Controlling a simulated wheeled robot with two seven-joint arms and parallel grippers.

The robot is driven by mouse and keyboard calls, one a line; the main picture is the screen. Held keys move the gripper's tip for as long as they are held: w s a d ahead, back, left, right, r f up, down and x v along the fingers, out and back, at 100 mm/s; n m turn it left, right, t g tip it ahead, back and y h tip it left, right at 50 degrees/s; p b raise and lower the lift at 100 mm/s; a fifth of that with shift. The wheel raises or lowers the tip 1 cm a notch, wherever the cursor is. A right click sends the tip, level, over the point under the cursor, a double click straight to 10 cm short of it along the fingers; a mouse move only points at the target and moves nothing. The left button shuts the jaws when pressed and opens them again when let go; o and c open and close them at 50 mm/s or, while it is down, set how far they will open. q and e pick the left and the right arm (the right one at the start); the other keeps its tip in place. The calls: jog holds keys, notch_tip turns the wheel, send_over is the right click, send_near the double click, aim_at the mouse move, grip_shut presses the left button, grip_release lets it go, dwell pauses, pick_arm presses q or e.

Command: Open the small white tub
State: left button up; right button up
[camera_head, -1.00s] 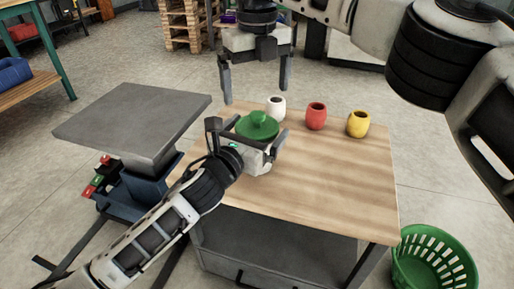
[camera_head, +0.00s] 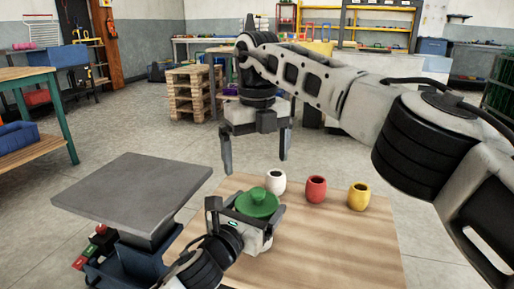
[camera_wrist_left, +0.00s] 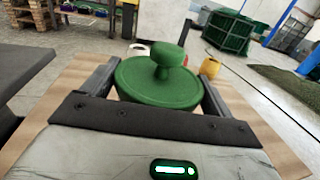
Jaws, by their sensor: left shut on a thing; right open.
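A round green lid with a knob (camera_head: 257,203) sits between the fingers of my left gripper (camera_head: 246,208) at the table's near left. It also shows in the left wrist view (camera_wrist_left: 160,82), level between the two fingers. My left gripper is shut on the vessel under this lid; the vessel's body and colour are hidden. My right gripper (camera_head: 256,165) is open and empty, pointing down above and beyond the lid, apart from it. A small white cup-like pot (camera_head: 275,182) stands open-topped just behind the lid.
A red pot (camera_head: 316,189) and a yellow pot (camera_head: 358,197) stand to the right on the wooden table (camera_head: 340,240). The table's front right is clear. A grey-topped stand (camera_head: 135,190) is close on the left. Pallets (camera_head: 192,92) stand farther back.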

aim_at(257, 190)
notch_tip(257, 190, down, 9)
jog(key=shift+f, duration=0.1)
jog(key=shift+c, duration=0.3)
jog(key=c, duration=0.8)
jog(key=shift+c, duration=0.2)
